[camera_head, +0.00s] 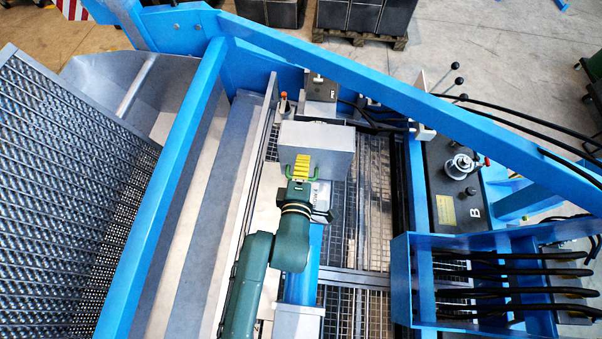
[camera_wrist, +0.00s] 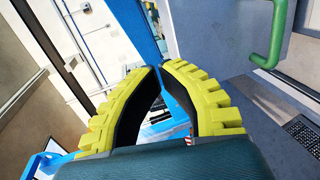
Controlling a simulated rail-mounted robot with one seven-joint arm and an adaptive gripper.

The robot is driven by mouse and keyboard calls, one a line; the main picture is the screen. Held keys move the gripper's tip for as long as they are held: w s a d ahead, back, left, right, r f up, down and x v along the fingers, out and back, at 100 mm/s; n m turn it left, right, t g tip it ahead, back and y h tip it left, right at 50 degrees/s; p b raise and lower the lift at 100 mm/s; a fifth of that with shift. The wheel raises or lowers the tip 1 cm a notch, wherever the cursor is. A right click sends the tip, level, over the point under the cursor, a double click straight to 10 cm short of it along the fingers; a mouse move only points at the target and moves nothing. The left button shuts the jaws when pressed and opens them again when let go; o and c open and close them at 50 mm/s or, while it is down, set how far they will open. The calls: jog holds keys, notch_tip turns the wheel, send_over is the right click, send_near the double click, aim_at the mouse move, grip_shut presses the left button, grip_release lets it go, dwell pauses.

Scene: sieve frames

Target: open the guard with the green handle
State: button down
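The guard (camera_head: 325,142) is a grey box-like cover in the upper middle of the head view. In the wrist view its grey panel (camera_wrist: 215,35) carries the green handle (camera_wrist: 279,38) at the upper right. In the head view green handle parts (camera_head: 316,173) show beside my gripper (camera_head: 302,167), which hides the middle. My gripper has yellow ribbed fingers with black pads. In the wrist view its fingertips (camera_wrist: 158,68) stand slightly apart, with nothing between them. The handle lies right of the fingers there. Contact cannot be told.
Blue frame beams (camera_head: 172,190) run beside the arm at left, and another beam (camera_head: 400,85) crosses at upper right. A metal sieve mesh (camera_head: 60,190) fills the left. A control panel (camera_head: 455,185) with levers and black hoses stands at right.

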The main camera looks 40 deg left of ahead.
jog(key=v, duration=0.4)
jog(key=shift+s+d, duration=0.2)
